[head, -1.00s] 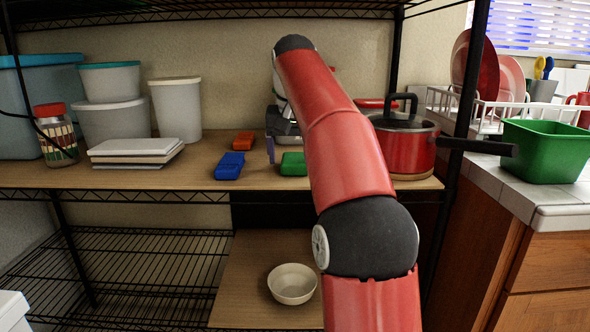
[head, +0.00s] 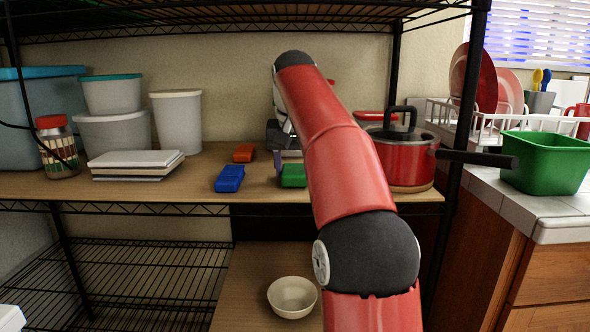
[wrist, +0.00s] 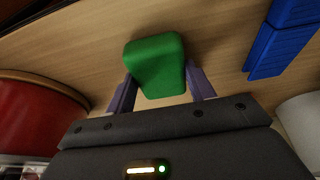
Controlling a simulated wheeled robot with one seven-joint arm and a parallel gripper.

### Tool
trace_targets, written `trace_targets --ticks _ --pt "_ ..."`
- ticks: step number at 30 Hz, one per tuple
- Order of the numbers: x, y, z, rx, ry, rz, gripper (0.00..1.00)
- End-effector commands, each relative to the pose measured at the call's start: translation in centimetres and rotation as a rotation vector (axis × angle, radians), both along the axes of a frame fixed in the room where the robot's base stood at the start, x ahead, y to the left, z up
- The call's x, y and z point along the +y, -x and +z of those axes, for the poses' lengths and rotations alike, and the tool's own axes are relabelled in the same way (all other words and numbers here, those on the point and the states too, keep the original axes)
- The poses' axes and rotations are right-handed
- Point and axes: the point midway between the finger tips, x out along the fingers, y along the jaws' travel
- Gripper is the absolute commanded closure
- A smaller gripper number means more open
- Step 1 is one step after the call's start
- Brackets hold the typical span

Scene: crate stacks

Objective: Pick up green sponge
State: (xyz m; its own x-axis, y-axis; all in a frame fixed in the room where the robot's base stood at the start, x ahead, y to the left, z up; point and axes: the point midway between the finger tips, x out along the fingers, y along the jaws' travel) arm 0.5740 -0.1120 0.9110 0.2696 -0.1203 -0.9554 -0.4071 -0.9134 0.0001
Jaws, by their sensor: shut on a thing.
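The green sponge (wrist: 156,64) lies between the two purple-grey fingers of my gripper (wrist: 160,92) in the wrist view. The fingers stand at its two sides and my gripper is shut on it. In the head view the sponge (head: 293,175) shows low at the shelf's front part, left of my red arm, which hides its right side. One finger of my gripper (head: 279,165) shows at its left edge. I cannot tell whether the sponge is touching the shelf board.
A red pot (head: 405,160) stands right of my arm. A bowl (head: 292,296) sits on the lower board.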

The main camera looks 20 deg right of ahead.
Motion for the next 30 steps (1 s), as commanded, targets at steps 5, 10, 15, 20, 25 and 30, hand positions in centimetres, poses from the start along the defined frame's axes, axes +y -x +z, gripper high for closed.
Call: trace_targets --ticks 5,10,15,20,25,30 --pt "0.1 0.1 2.4 -0.002 0.000 0.000 0.68" --pt "0.1 0.1 5.5 -0.001 0.000 0.000 0.68" --pt "0.1 0.1 6.5 -0.002 0.001 0.000 0.68" --pt "0.7 1.6 6.5 -0.001 0.001 0.001 0.68" --pt "1.7 4.0 6.4 -0.002 0.000 0.001 0.68" --pt "3.3 7.8 6.3 -0.003 0.001 0.001 0.68"
